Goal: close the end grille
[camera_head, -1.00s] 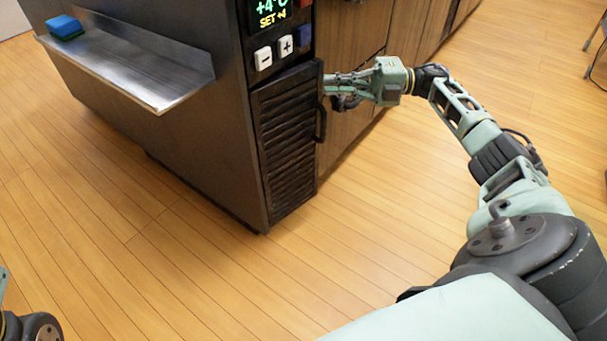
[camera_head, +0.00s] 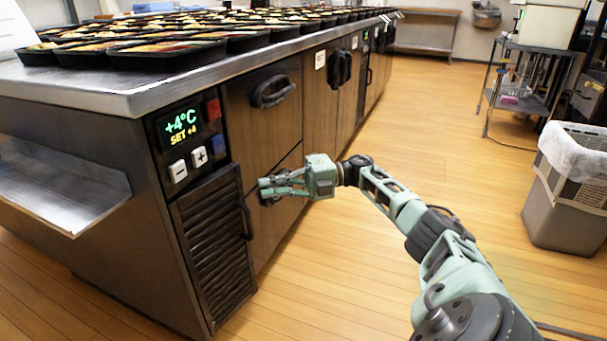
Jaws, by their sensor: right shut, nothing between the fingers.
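The end grille (camera_head: 208,250) is a dark slatted panel low on the near end of the steel counter, below the control panel (camera_head: 187,140). Its vertical bar handle (camera_head: 246,219) is on its right edge. The grille sits close to its frame; I cannot tell whether it is fully flush. My right gripper (camera_head: 264,188) is shut and empty, with its fingers pointing left. It appears just right of the grille's upper right corner, in front of the wooden drawer fronts, and partly hides a dark handle there. I see no clear contact with the grille. My left gripper is out of view.
The counter top (camera_head: 150,88) carries many filled bento trays (camera_head: 168,52). A steel shelf (camera_head: 60,185) juts out left of the grille. A lined grey bin (camera_head: 563,205) and a wheeled cart (camera_head: 525,95) stand at the right. The wooden floor between is clear.

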